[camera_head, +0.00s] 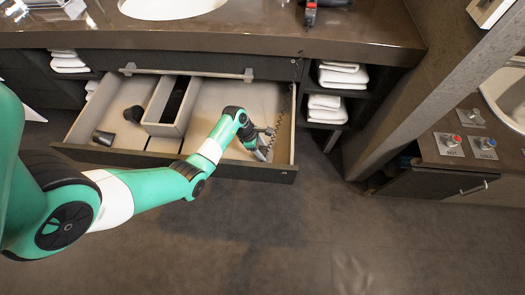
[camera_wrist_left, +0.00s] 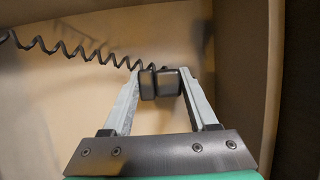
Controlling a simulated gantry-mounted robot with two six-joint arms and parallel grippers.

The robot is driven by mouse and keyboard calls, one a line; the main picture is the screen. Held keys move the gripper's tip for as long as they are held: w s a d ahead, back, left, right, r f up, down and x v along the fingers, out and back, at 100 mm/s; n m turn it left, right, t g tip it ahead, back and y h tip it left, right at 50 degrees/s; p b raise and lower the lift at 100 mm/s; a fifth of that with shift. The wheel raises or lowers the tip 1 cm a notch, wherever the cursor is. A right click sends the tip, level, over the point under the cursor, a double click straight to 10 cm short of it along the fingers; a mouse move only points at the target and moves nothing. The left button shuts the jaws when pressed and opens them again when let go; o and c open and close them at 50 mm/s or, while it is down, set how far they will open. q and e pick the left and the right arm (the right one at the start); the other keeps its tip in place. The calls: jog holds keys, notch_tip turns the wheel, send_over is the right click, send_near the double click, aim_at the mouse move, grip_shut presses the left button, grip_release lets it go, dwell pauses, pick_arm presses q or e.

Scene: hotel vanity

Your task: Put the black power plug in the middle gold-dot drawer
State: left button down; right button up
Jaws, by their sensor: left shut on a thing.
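The black power plug (camera_wrist_left: 162,82) sits between the fingertips of my left gripper (camera_wrist_left: 160,88), with a black coiled cord (camera_wrist_left: 75,48) running from it to the left. My left gripper (camera_head: 263,145) is shut on the plug, low inside the right part of the open drawer (camera_head: 225,172). The coiled cord also shows along the drawer's right side in the head view (camera_head: 284,108). The plug itself is hard to make out there. A gold dot cannot be made out clearly on the drawer. My right gripper is not in view.
A divider box (camera_head: 158,128) stands in the drawer's middle. A bar handle (camera_head: 188,73) crosses above. The countertop (camera_head: 230,39) overhangs behind; folded white towels (camera_head: 327,108) fill the right shelves. Floor in front is clear.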

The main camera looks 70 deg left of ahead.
pick_arm(q)
jog(key=shift+c, duration=0.9)
grip_release()
jog(key=shift+f, duration=0.15)
jog(key=shift+r, duration=0.3)
jog(key=p+v, duration=0.7)
jog(key=v, duration=0.4)
jog(key=shift+s+r+p, duration=0.2)
jog(key=shift+r+p, duration=0.1)
jog(key=shift+r, duration=0.05)
